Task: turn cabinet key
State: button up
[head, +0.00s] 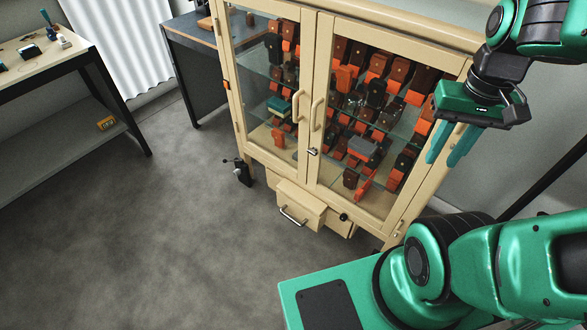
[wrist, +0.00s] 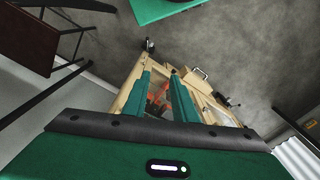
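The beige cabinet (head: 309,100) has two glass doors, both closed, with a curved handle on each. A small silver key-like piece (head: 312,151) sits at the seam between the doors, below the handles; it is too small to tell its turn. My gripper (head: 443,158) hangs in front of the cabinet's right side, apart from the key, with its green fingers pointing down. In the wrist view my gripper (wrist: 160,78) is open and empty, with a gap between the fingers. The cabinet (wrist: 128,82) shows beyond them, and the key cannot be made out there.
A drawer (head: 302,208) below the doors stands pulled out, with a black knob (head: 343,217) beside it. Several orange and brown items fill the glass shelves. A workbench (head: 75,60) stands at the left. The floor (head: 150,235) in front is clear.

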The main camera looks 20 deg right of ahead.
jog(key=w+a+f+n+t, duration=0.1)
jog(key=w+a+f+n, duration=0.1)
jog(key=w+a, duration=0.35)
jog(key=w+a+f+n+h, duration=0.1)
jog(key=w+a+f+n, duration=0.1)
jog(key=w, duration=0.7)
jog(key=w+a+f+n+t, duration=0.1)
jog(key=w+a, duration=0.2)
jog(key=w, duration=0.4)
jog(key=n+t+h, duration=0.1)
jog(key=n+h, duration=0.3)
jog(key=h, duration=0.7)
send_near(313, 151)
jog(key=s+d, duration=0.5)
jog(key=w+a+f+n+t+h, duration=0.2)
jog(key=a+f+n+t, duration=0.25)
jog(key=t, duration=0.25)
jog(key=x, duration=0.7)
jog(key=shift+f+m, duration=0.3)
jog(key=shift+m, duration=0.05)
jog(key=shift+d, duration=0.1)
grip_shut()
jog(key=m, duration=1.7)
jog(key=shift+f, duration=0.15)
jog(key=shift+o, duration=1.2)
grip_release()
jog(key=shift+m, duration=0.4)
